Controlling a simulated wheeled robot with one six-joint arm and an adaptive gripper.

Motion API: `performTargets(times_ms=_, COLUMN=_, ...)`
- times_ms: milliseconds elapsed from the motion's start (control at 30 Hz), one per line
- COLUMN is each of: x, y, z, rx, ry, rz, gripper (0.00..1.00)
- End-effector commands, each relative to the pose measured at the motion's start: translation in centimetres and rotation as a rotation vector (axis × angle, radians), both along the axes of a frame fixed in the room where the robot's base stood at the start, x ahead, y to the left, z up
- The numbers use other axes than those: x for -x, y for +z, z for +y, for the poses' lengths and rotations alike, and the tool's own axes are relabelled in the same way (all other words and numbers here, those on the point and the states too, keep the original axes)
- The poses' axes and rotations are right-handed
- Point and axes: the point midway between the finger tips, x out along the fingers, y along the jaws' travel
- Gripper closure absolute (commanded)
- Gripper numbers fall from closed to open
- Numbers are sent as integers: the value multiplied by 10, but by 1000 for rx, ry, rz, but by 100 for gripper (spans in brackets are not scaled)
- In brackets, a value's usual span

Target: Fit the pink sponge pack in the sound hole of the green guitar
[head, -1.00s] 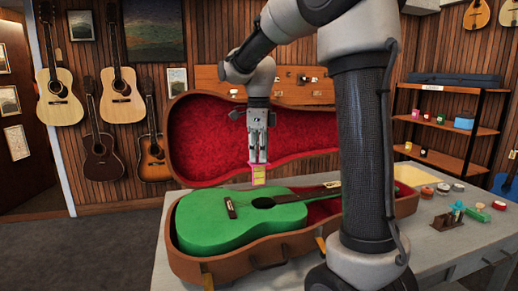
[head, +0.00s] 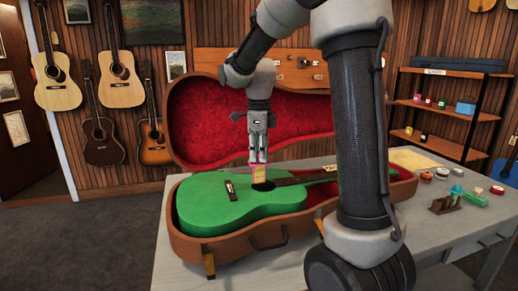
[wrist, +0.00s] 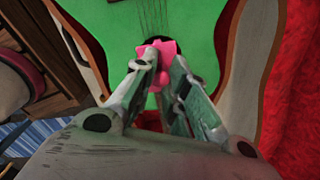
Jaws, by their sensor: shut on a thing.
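The green guitar (head: 215,201) lies face up in an open brown case with red lining. Its dark sound hole (head: 264,186) shows just below my gripper, and in the wrist view a dark edge of it shows behind the pink thing. My gripper (head: 258,160) points down and is shut on the pink sponge pack (head: 258,173), which has a yellowish face in the head view. The pack hangs upright at the sound hole; I cannot tell whether its lower end is inside. In the wrist view the pink pack (wrist: 158,62) sits between the fingertips.
The case (head: 243,243) rests on a grey table (head: 440,225), its lid standing open behind my gripper. Small tins, a wooden stand and a green item lie at the table's right. Guitars hang on the wall behind.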

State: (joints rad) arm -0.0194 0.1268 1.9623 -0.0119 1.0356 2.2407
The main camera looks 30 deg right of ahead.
Motion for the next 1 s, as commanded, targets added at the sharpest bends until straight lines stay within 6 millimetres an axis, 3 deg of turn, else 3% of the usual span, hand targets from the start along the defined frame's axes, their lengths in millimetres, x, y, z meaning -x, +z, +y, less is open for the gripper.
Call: performTargets(times_ms=1000, x=0, y=-56, z=0, rx=0, ry=0, rz=1, gripper=100)
